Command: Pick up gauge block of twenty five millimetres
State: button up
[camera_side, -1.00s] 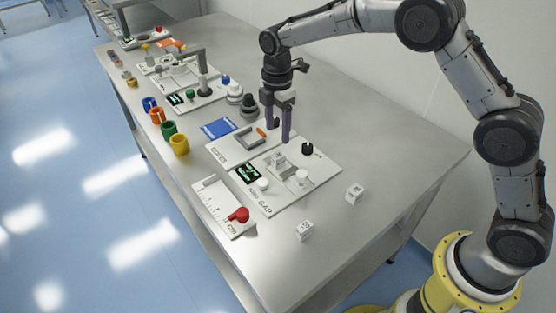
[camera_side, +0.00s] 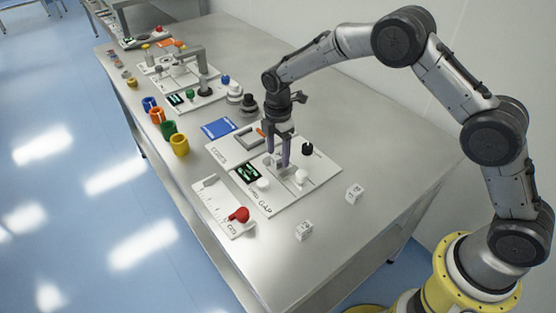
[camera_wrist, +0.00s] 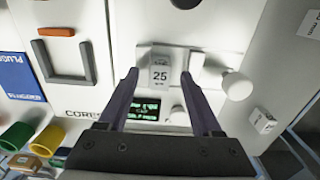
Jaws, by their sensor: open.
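The gauge block of twenty five millimetres (camera_wrist: 160,76) is a small white block marked "25" in the wrist view. It stands on the white gap gauge plate (camera_side: 318,181) with the green display (camera_wrist: 143,108). My gripper (camera_wrist: 160,82) is open, with one dark finger to the left of the block and one to the right. Gaps show between the block and both fingers. In the side view my gripper (camera_side: 277,160) points down over the gauge plate, and its fingers largely hide the block.
A white knob (camera_wrist: 237,84) stands close to the right of the block. Two white cubes (camera_side: 304,231) (camera_side: 354,193) lie on the bare front of the table. A red knob (camera_side: 239,214), a blue card (camera_side: 218,128) and coloured cups (camera_side: 180,146) sit around the plates.

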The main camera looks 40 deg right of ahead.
grip_shut()
jog(key=shift+r, duration=0.15)
dwell(0.4)
